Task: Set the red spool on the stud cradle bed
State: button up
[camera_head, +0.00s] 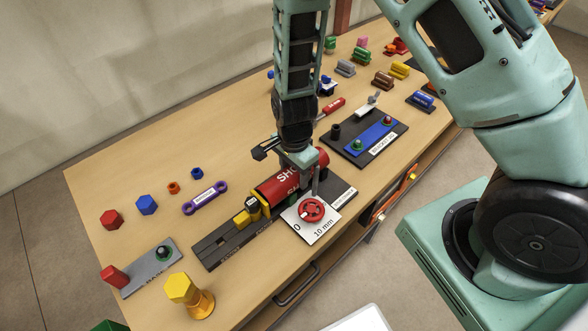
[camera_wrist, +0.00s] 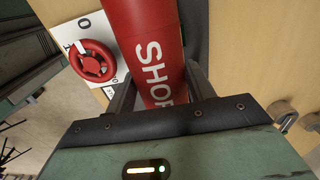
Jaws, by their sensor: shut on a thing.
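The red spool is a thick red cylinder with white lettering (camera_head: 278,189). It lies lengthwise over a long dark base (camera_head: 218,247), which I take as the stud cradle bed; I cannot read its label. My gripper (camera_head: 300,170) reaches down from above with its fingers on either side of the spool, shut on it. In the wrist view the spool (camera_wrist: 148,40) runs up between the two fingers. Whether its underside rests on the base or hangs just above is hidden.
A white plate with a red handwheel (camera_head: 312,210) stands close in front of the spool. A dark board with a blue bar (camera_head: 370,138) is behind right. A yellow post (camera_head: 190,296) stands front left.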

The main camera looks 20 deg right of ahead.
jog(key=shift+f, duration=0.2)
dwell(0.6)
jog(key=o, duration=0.9)
jog(key=o, duration=0.6)
jog(key=shift+r, duration=0.1)
jog(key=shift+r+p, duration=3)
jog(key=shift+r, duration=0.45)
